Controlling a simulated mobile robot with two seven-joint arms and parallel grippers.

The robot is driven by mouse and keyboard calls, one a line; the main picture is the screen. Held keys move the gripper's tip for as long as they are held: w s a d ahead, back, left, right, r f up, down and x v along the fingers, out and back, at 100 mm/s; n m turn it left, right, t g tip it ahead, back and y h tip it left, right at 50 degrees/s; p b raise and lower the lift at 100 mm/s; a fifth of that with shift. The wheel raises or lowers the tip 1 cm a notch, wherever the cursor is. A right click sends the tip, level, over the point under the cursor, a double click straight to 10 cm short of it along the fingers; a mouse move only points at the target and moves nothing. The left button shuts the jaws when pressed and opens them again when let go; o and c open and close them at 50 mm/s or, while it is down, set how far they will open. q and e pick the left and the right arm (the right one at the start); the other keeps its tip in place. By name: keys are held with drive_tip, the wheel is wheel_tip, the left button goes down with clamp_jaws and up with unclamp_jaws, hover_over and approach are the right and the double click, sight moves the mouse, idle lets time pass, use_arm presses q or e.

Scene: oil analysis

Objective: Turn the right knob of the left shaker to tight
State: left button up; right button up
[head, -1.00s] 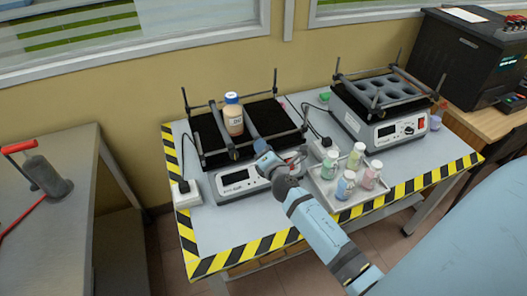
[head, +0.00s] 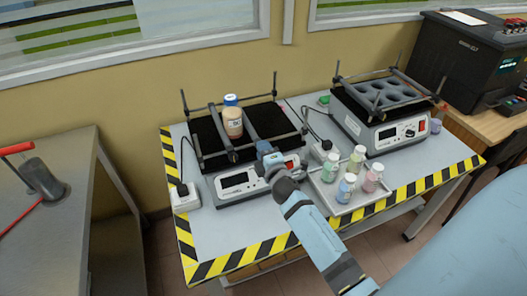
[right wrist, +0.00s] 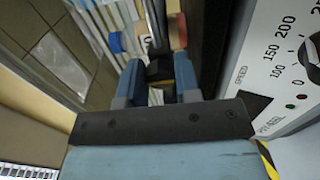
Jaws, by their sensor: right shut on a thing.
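The left shaker (head: 229,187) stands on the left of the table, with a dark platform and clamp bars. A bottle with a blue cap (head: 232,117) stands upright on it, between the bars. My right gripper (head: 265,149) is at the front end of the right bar, where the right knob sits, and largely hides that knob in the head view. In the right wrist view the gripper (right wrist: 160,82) is shut on the dark knob (right wrist: 159,68), one finger on each side. The knob's turn position cannot be read. My left gripper is not in view.
The shaker's front panel with a speed dial (right wrist: 313,52) is close beside my gripper. A tray (head: 345,208) with several small bottles stands to the right of my forearm. Another shaker (head: 372,135) stands at the back right. A power box (head: 186,201) sits at the left.

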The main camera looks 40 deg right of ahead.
idle(0.3)
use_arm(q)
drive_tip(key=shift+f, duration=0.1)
use_arm(e)
drive_tip(key=o, duration=0.9)
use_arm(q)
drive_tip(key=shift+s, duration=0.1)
use_arm(e)
drive_tip(key=shift+s, duration=0.1)
